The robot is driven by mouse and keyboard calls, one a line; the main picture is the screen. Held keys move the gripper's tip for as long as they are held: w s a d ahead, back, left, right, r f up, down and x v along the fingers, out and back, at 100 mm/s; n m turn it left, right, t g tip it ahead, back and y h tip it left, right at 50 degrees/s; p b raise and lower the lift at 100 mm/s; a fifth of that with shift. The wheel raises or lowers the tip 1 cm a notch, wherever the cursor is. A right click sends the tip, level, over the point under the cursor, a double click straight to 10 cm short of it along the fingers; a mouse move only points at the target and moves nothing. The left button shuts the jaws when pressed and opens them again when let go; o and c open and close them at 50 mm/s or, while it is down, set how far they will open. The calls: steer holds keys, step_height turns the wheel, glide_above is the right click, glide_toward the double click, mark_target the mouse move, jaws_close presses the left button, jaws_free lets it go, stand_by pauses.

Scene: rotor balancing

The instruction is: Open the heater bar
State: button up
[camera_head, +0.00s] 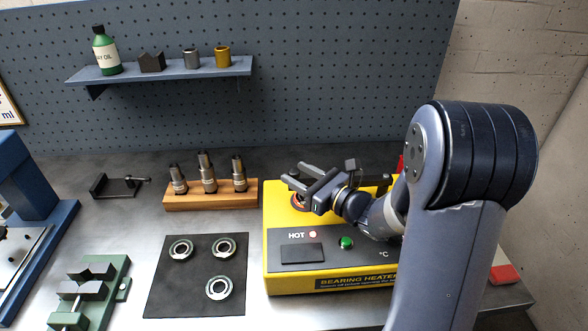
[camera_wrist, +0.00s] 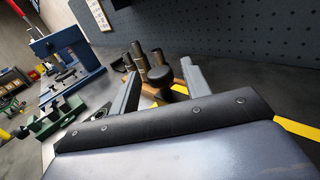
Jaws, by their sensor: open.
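The yellow bearing heater (camera_head: 283,262) stands on the bench, with a HOT lamp and a green button on its front panel. A dark bar (camera_head: 374,180) lies along its top at the back, partly hidden behind my gripper. My gripper (camera_head: 297,176) is over the heater's left part, its fingers apart and pointing left. An orange-red ring shows below the fingers. In the wrist view a black round knob on a stem (camera_wrist: 162,76) appears between the two open fingers of my gripper (camera_wrist: 158,68). I cannot tell whether either finger touches it.
A wooden block with several metal sockets (camera_head: 210,197) stands left of the heater. A black mat (camera_head: 195,295) with three bearings lies in front. A green vise (camera_head: 92,290) and a blue press (camera_head: 40,200) are at the left. A shelf (camera_head: 160,72) hangs on the pegboard.

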steer(key=shift+x, duration=0.95)
jaws_close()
